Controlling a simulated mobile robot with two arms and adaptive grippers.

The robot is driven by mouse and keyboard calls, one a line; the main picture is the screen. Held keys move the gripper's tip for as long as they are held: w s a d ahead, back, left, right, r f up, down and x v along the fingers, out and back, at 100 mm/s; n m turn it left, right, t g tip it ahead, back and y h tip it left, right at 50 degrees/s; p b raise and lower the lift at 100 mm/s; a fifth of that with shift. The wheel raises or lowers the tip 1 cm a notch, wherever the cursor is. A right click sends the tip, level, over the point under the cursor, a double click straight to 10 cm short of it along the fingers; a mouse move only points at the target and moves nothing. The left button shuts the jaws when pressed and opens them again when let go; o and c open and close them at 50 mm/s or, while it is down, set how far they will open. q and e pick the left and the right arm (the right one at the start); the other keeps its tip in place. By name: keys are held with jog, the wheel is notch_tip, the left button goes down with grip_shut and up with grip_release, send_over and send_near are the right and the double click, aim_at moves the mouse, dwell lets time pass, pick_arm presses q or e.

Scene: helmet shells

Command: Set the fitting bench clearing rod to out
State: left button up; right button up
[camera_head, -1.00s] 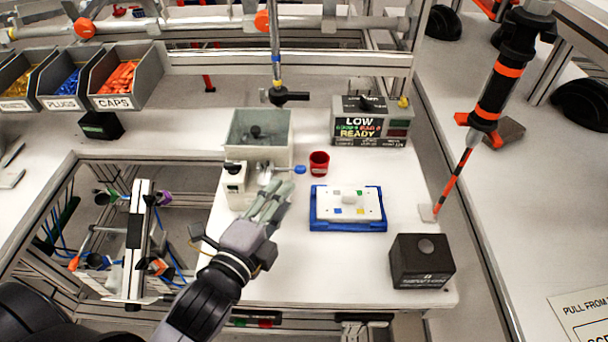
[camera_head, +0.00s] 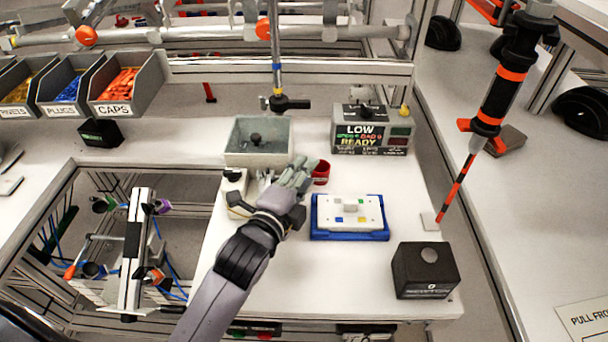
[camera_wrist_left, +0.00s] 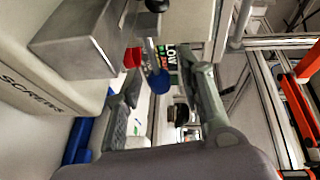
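A short rod with a round blue knob (camera_wrist_left: 160,84) shows in the left wrist view, between and beyond my fingers; I take it for the clearing rod. I cannot tell whether a finger touches it. In the head view my left gripper (camera_head: 299,177) covers the knob, beside the white box (camera_head: 233,184) and in front of the grey bin (camera_head: 258,158). In the left wrist view my left gripper (camera_wrist_left: 165,105) has its fingers apart, with nothing clearly held. My right gripper is not in view.
A red cup (camera_head: 321,172) stands right beside my left fingers. A white plate on a blue tray (camera_head: 350,236), a black box (camera_head: 424,270) and a display unit reading LOW and READY (camera_head: 372,130) stand to the right. A vertical rod (camera_head: 276,60) hangs behind the bin.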

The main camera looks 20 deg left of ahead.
pick_arm(q)
jog(key=shift+c, duration=0.5)
grip_shut()
